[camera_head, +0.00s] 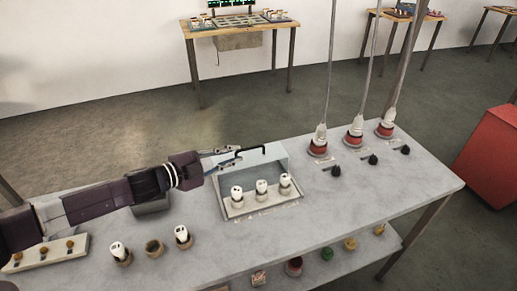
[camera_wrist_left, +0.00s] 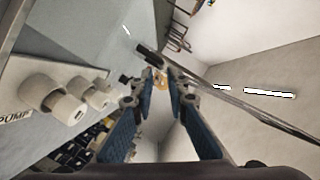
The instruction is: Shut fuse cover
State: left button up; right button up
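The fuse box (camera_head: 232,210) sits on the grey bench with a row of 3 white fuses (camera_head: 261,187) in it. Its clear cover (camera_head: 270,163) stands raised along the back, with a black handle (camera_head: 250,149) at its top edge. My left gripper (camera_head: 238,155) is at the handle's left end, its two fingers apart with nothing visibly held. In the left wrist view, the gripper (camera_wrist_left: 163,76) shows a gap between its fingers, and the dark handle (camera_wrist_left: 149,52) lies just beyond the tips. I cannot tell whether they touch. My right gripper is not in view.
Loose fuses in round holders (camera_head: 121,254) stand at the front left, near a switch strip (camera_head: 45,254). Red-based connectors (camera_head: 318,148) with rising cables and black knobs (camera_head: 338,171) are on the right. The lower shelf (camera_head: 340,262) holds coloured knobs.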

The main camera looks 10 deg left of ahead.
aim_at(248, 149)
pick_arm(q)
jog(key=shift+w, duration=0.2)
jog(key=shift+w+d, duration=0.15)
jog(key=shift+w, duration=0.05)
jog(key=p+x, duration=0.1)
jog(key=x, duration=0.4)
jog(key=shift+w+d+f, duration=0.1)
jog(key=shift+w+d, duration=0.15)
jog(key=shift+w, duration=0.05)
jog(key=shift+w+d+f+p, duration=0.2)
jog(key=shift+w+d+p, duration=0.15)
jog(key=shift+w, duration=0.1)
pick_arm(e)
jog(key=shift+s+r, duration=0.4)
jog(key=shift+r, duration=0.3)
pick_arm(q)
jog(key=shift+c, duration=0.5)
jog(key=shift+c, duration=1.3)
grip_shut()
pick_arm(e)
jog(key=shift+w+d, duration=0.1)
